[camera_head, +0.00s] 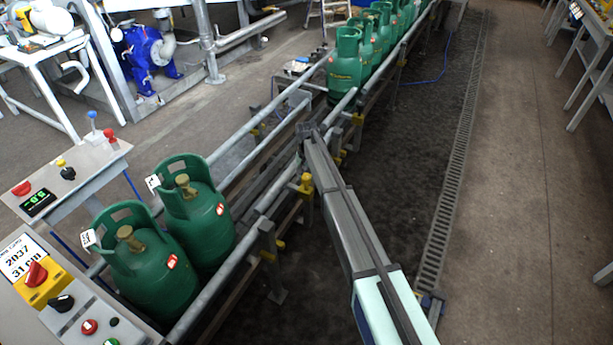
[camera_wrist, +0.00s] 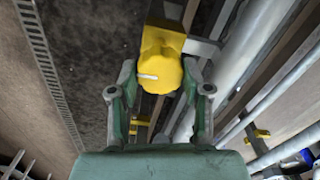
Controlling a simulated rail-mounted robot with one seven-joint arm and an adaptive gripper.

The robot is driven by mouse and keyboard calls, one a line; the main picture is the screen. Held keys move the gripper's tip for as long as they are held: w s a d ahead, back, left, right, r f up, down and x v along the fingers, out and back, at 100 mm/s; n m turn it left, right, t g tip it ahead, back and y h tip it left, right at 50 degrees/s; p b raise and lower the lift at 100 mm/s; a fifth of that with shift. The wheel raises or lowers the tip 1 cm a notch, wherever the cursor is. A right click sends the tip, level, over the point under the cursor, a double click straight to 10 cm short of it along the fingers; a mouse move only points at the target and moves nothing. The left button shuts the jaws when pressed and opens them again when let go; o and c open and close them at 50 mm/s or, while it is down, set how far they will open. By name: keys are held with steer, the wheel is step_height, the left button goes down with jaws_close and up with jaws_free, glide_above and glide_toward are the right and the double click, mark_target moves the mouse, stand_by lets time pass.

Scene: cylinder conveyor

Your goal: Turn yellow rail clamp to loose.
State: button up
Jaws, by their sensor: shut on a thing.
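The yellow rail clamp knob (camera_wrist: 150,58) sits between the fingers of my gripper (camera_wrist: 160,76) in the wrist view. The fingers are shut on it, one on each side. A short white mark on the knob lies almost level in that picture, towards its left side. A flat yellow bracket shows just above the knob. In the head view my arm reaches up to the conveyor rail, and my fingers cannot be made out there. I cannot tell which clamp in the head view is the held one.
Other yellow clamps (camera_head: 306,184) line the conveyor rail (camera_head: 222,272). Green gas cylinders (camera_head: 198,222) stand at the near left, and more stand (camera_head: 347,68) at the far end. A control panel (camera_head: 75,310) is at lower left. The floor right of the drain grate (camera_head: 455,165) is clear.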

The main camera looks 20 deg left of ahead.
mark_target(307, 176)
stand_by(0.4)
steer(key=o, duration=1.2)
steer(key=shift+c, duration=0.2)
step_height(307, 176, up, 12)
